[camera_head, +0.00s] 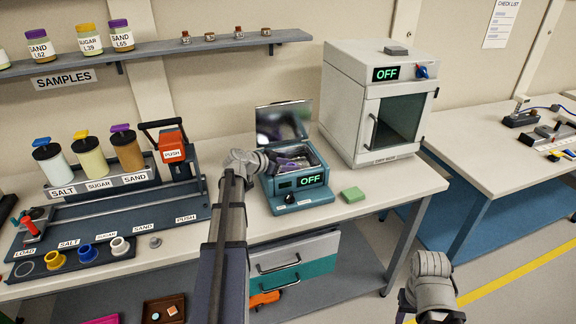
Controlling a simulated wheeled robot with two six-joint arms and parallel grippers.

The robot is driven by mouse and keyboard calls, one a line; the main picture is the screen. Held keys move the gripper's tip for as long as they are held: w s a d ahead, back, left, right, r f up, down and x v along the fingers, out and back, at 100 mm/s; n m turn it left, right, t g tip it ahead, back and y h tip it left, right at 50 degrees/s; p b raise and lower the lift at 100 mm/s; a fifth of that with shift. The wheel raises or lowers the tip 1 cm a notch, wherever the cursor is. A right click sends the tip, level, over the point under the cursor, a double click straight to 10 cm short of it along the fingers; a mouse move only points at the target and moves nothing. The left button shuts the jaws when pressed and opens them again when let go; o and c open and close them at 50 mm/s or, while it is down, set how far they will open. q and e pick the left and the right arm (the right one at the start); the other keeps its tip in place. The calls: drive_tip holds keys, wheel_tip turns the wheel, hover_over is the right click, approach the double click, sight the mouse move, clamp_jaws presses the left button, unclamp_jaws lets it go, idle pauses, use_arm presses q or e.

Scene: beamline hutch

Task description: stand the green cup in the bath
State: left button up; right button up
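The bath (301,197) is a small teal box on the bench, its mirror-like lid (281,122) raised and its display reading OFF. My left gripper (290,162) reaches into its open top from the left, with dark and purplish finger parts inside the basin. I cannot make out a green cup there; the gripper and the bath walls hide much of the inside.
Sample jars stand on the shelf (190,48). A second bench (490,160) is at right.

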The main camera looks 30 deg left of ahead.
use_arm(q)
drive_tip(key=shift+o, duration=1.1)
drive_tip(key=shift+s+d+f, duration=0.2)
drive_tip(key=shift+f, duration=0.05)
use_arm(e)
drive_tip(key=shift+f, duration=0.1)
use_arm(q)
drive_tip(key=shift+r, duration=0.1)
drive_tip(key=shift+r+p, duration=0.35)
drive_tip(key=shift+p, duration=0.15)
drive_tip(key=p+v, duration=0.2)
drive_tip(key=v, duration=0.3)
drive_tip(key=p+v, duration=0.3)
drive_tip(key=v, duration=0.2)
drive_tip(key=shift+a+r+p, duration=0.2)
drive_tip(key=shift+r+p, duration=0.1)
drive_tip(key=shift+r, duration=0.2)
drive_tip(key=shift+s+a+r, duration=0.25)
drive_tip(key=shift+s+a, duration=0.05)
drive_tip(key=shift+s, duration=0.3)
use_arm(e)
wheel_tip(320, 180, up, 7)
drive_tip(key=shift+c, duration=0.2)
